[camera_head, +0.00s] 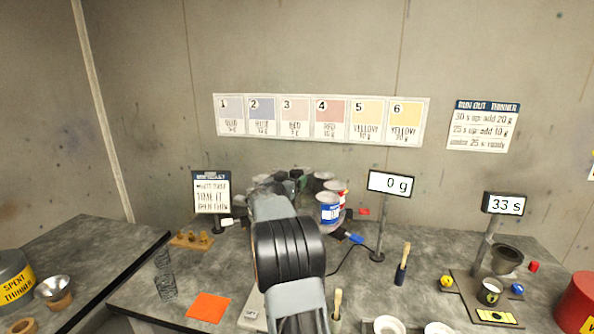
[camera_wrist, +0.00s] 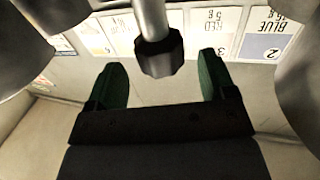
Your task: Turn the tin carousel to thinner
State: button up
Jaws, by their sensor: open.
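The tin carousel stands at the back middle of the bench in the head view, largely hidden behind my arm. A white tin with a blue label (camera_head: 330,208) is on its right side, with more tins partly showing behind it. I cannot read "thinner" on any tin. My gripper (camera_head: 293,184) is over the carousel. In the wrist view my gripper (camera_wrist: 162,75) is open, with green fingers either side of a dark knob (camera_wrist: 158,57) on a grey post. Gaps show between the knob and both fingers. Large grey rounded shapes, perhaps tins, fill the upper corners.
A scale display (camera_head: 390,184) reading 0 g stands right of the carousel, and a timer display (camera_head: 505,204) reads 33 s. A small sign (camera_head: 211,192) stands to the left.

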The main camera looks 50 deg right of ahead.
jog(key=shift+p+x, duration=0.75)
jog(key=shift+x, duration=1.4)
jog(key=c, duration=1.3)
jog(key=shift+f+b, duration=0.15)
jog(key=shift+b, duration=0.3)
